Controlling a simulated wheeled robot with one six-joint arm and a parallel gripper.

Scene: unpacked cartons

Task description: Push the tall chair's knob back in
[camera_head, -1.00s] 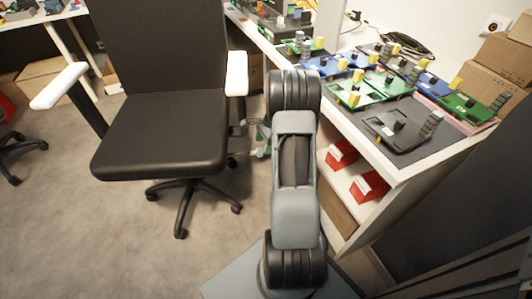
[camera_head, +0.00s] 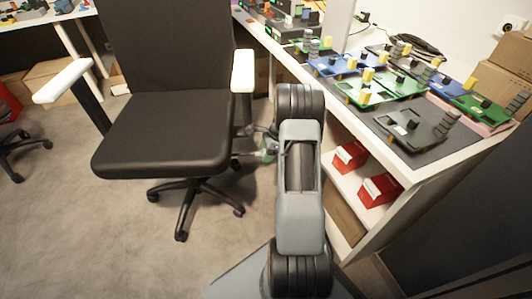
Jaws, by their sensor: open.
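The tall black office chair (camera_head: 165,135) with white armrests stands left of my arm, its seat facing me. My gripper (camera_head: 262,150) shows only in part, small, past the left side of my arm. It is beside the right edge of the seat, below the white armrest (camera_head: 243,72). The jaws look open, with nothing seen between them. The knob cannot be made out; the area under the seat's right side is dark and partly covered by my gripper and arm. I cannot tell whether the gripper touches the chair.
A white desk (camera_head: 415,160) with several coloured boards runs along the right. Red boxes (camera_head: 378,188) sit on its shelf, close to my arm. Cardboard boxes (camera_head: 497,88) are at the far right. Another chair's base (camera_head: 17,145) is at the left. Carpet in front is clear.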

